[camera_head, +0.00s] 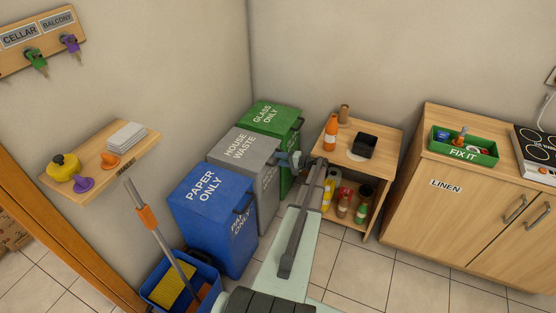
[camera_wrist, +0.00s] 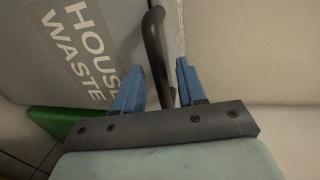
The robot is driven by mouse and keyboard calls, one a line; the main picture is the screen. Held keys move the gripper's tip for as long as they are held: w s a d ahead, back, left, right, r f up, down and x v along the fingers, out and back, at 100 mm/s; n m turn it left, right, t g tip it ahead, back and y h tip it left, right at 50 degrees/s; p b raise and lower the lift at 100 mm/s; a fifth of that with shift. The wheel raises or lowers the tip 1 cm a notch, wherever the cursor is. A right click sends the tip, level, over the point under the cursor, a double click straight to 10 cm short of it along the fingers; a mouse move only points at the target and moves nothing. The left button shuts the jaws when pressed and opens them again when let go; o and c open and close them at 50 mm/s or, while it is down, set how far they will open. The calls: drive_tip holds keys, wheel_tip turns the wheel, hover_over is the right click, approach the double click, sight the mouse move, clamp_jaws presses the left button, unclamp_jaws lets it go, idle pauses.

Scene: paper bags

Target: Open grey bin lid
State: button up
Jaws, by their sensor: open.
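The grey bin (camera_head: 256,183) stands between the blue and green bins in the head view. Its grey lid (camera_head: 222,157) is down and reads HOUSE WASTE; the lid (camera_wrist: 35,55) fills the upper left of the wrist view. A dark curved handle (camera_wrist: 153,40) is at the lid's edge. My gripper (camera_head: 292,159) is at the grey bin's front right, by the handle. In the wrist view, my gripper (camera_wrist: 160,67) is open, with a blue finger on each side of the handle. I cannot tell whether either finger touches it.
The blue PAPER ONLY bin (camera_head: 210,213) and green GLASS ONLY bin (camera_head: 276,120) flank the grey one. A wooden shelf unit (camera_head: 380,163) with bottles stands close right of my arm. A blue bucket (camera_head: 205,273) with a mop is at the front left.

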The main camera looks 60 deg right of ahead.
drive_tip(key=shift+x, duration=0.75)
clamp_jaws()
